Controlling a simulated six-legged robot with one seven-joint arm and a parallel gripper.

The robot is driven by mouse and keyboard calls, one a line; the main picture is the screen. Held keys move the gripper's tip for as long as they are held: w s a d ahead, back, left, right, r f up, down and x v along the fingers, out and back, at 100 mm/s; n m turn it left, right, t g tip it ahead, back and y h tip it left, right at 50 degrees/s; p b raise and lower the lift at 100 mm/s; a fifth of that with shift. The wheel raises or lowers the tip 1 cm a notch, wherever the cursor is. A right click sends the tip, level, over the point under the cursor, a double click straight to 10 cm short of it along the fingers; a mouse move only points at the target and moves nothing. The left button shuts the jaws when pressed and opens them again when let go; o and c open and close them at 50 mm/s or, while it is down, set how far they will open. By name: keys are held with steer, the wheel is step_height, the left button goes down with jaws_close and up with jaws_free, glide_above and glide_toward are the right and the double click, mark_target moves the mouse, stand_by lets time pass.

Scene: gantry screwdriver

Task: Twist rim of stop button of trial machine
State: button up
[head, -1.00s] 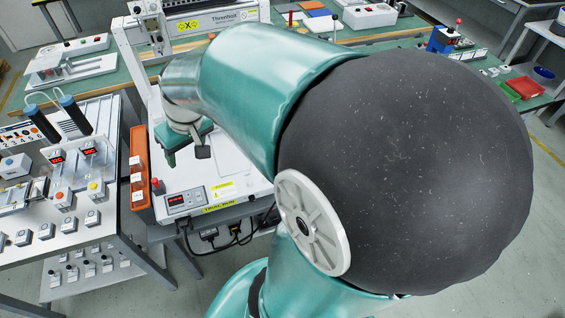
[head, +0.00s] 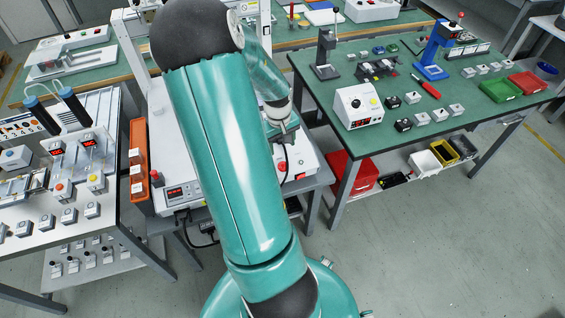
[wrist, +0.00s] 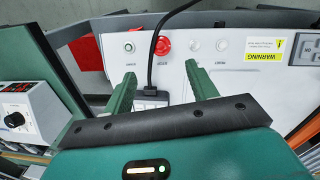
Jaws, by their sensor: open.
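The trial machine is a white box (head: 183,165) in the middle of the head view, with a red digital display on its front. My gripper (wrist: 164,82) is open and empty, apart from the button. In the head view my gripper (head: 286,137) is above and behind the button, its fingertips partly hard to make out.
A black cable (wrist: 151,70) runs between the fingers and past the button's left side. A yellow warning label (wrist: 265,46) is on the panel. An orange bin rack (head: 138,170) stands at the machine's left. A green bench (head: 330,85) with a white control box (head: 358,106) stands at right.

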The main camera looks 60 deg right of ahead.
mark_target(283, 165)
steer(key=f, duration=1)
steer(key=shift+s+d+f, duration=0.15)
steer(key=shift+d+f, duration=0.1)
